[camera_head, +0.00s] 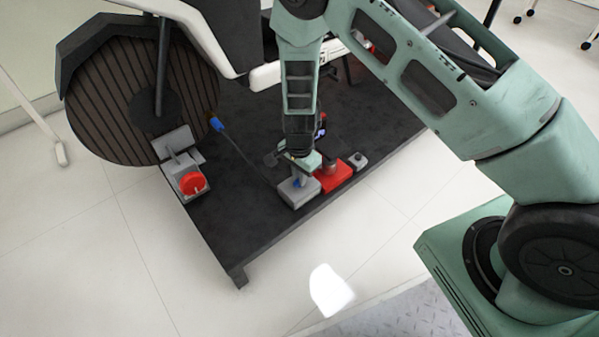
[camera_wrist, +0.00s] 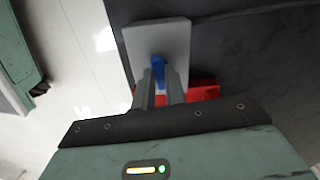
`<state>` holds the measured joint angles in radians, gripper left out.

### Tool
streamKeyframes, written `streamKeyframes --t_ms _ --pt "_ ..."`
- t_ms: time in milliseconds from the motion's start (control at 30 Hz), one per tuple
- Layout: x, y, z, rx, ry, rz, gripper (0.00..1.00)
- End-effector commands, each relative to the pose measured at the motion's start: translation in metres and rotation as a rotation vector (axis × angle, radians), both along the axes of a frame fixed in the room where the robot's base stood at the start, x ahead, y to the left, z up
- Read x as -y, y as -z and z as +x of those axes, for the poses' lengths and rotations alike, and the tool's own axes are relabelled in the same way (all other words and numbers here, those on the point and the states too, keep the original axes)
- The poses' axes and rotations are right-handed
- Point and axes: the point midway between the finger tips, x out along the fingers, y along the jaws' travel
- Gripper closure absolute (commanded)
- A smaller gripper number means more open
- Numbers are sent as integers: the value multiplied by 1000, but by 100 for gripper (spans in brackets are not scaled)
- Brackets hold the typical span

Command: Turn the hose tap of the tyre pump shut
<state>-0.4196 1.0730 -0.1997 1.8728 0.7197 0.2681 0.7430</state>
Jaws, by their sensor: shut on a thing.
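The hose tap has a blue lever (camera_wrist: 158,70) on a light grey block (camera_wrist: 170,32). In the head view the grey block (camera_head: 299,194) sits near the front edge of the dark platform, with a bit of blue just above it. My gripper (camera_wrist: 161,82) points down at the block, and its two fingers are shut on the blue lever from both sides. In the wrist view the lever's far end shows between the fingertips; the rest is hidden. The red pump body (camera_head: 334,176) stands just right of the block. My gripper (camera_head: 299,172) partly hides the tap in the head view.
A dark hose with a blue end (camera_head: 216,124) lies on the platform (camera_head: 215,225). A grey holder with a red round button (camera_head: 192,183) is at the platform's left edge. A small grey box (camera_head: 358,160) is right of the pump. A large ribbed wheel (camera_head: 120,95) stands behind left.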

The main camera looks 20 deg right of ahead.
Motion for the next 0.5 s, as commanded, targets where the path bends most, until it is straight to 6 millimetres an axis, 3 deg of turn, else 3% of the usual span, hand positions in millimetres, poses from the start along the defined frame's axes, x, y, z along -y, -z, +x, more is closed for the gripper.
streamKeyframes --t_ms 500 --pt "0 -4 0 0 -468 1 100"
